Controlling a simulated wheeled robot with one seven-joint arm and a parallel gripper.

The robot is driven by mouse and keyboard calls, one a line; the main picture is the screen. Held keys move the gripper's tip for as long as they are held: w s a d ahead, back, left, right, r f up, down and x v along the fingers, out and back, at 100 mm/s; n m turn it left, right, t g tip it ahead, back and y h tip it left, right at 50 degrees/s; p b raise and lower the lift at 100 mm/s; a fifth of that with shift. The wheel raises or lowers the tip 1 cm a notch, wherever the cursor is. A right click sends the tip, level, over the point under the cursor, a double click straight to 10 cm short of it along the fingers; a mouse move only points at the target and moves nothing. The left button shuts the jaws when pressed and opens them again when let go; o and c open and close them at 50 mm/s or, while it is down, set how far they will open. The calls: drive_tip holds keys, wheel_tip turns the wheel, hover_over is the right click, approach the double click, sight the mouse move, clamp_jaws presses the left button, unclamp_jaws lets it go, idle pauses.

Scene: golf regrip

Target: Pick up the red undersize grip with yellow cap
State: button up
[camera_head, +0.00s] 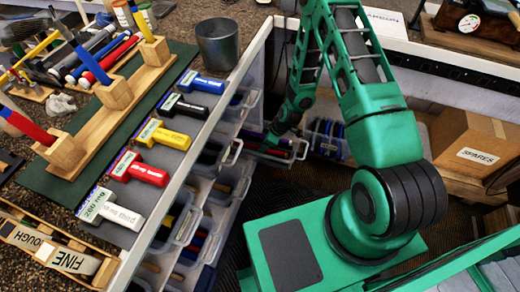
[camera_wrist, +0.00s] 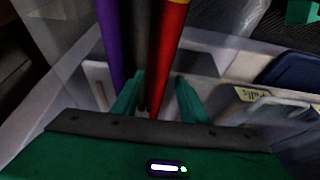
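The red grip (camera_wrist: 168,50) shows in the wrist view as a long red rod, with a bit of yellow at its far end at the top edge. A dark grey grip (camera_wrist: 141,45) and a purple grip (camera_wrist: 109,40) lie close beside it on the left. My gripper (camera_wrist: 160,97) has its two green fingers apart. The red and dark grey grips run between the fingers, and the purple one passes by the left finger. In the head view my gripper (camera_head: 277,137) reaches down into a clear bin, where a red grip (camera_head: 275,152) shows in part.
The clear bin walls (camera_wrist: 225,45) stand close around my fingers. A labelled bin (camera_wrist: 270,105) is at the right in the wrist view. Other clear bins (camera_head: 184,222) line the bench (camera_head: 230,95). A cardboard box (camera_head: 468,140) stands at the right.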

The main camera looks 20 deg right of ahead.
clamp_jaws()
drive_tip(key=shift+r, duration=0.15)
wheel_tip(320, 180, up, 10)
idle(0.9)
wheel_tip(320, 180, up, 5)
drive_tip(key=shift+f, duration=0.15)
idle(0.6)
drive_tip(key=shift+s, duration=0.15)
